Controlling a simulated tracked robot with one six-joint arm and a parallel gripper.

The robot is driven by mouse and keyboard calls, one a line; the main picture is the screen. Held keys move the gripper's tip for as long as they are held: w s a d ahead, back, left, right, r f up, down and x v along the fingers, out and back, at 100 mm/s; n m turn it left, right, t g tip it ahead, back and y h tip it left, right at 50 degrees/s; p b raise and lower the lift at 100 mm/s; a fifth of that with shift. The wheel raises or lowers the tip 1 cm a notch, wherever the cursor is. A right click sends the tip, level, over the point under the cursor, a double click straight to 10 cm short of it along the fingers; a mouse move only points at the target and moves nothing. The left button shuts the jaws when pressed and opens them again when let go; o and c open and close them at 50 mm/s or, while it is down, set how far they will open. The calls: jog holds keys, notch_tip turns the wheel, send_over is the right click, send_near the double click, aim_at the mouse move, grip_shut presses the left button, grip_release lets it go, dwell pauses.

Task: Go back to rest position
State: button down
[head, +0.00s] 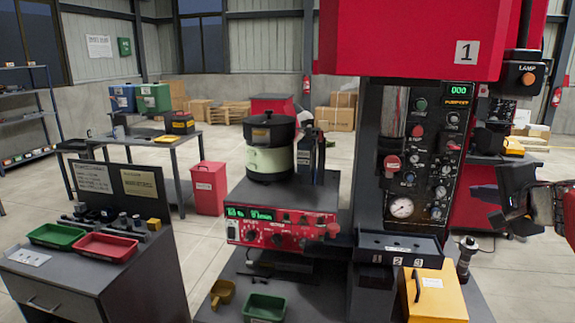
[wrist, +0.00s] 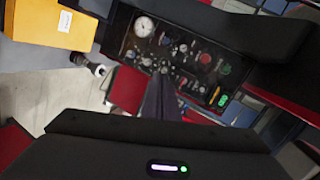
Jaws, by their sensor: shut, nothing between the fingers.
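My gripper (head: 507,205) is at the right edge of the head view, to the right of the control panel (head: 433,150) and apart from it. In the wrist view my gripper (wrist: 160,92) shows as a dark narrow shape with its fingers together and nothing between them. The control panel also shows in the wrist view (wrist: 175,55), tilted, with a gauge, knobs and a green display. Part of my arm is cut off by the right edge of the head view.
A bowl feeder (head: 270,147) stands on a red controller (head: 282,228). A green tray (head: 58,235) and a red tray (head: 105,246) lie on the left cabinet. Open floor lies behind.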

jog(key=s+a+f+n+g+y, duration=0.2)
jog(key=s+a+f+n+g, duration=0.15)
jog(key=a+f, duration=0.4)
jog(key=s+a+f+n+g+y, duration=0.1)
jog(key=s+a+f+n+g, duration=0.1)
jog(key=s+a+f+n, duration=0.5)
jog(key=s+a+f+n+g, duration=0.1)
jog(key=s+a+f+n, duration=0.1)
jog(key=s+a, duration=0.4)
jog(key=s+a+f+n+g, duration=0.1)
jog(key=s+a+f+n, duration=0.2)
jog(key=s+a, duration=0.3)
jog(key=a+n, duration=0.1)
jog(key=a, duration=0.4)
jog(key=shift+s+n+h, duration=0.3)
jog(key=shift+n+h, duration=0.05)
jog(key=shift+h, duration=0.05)
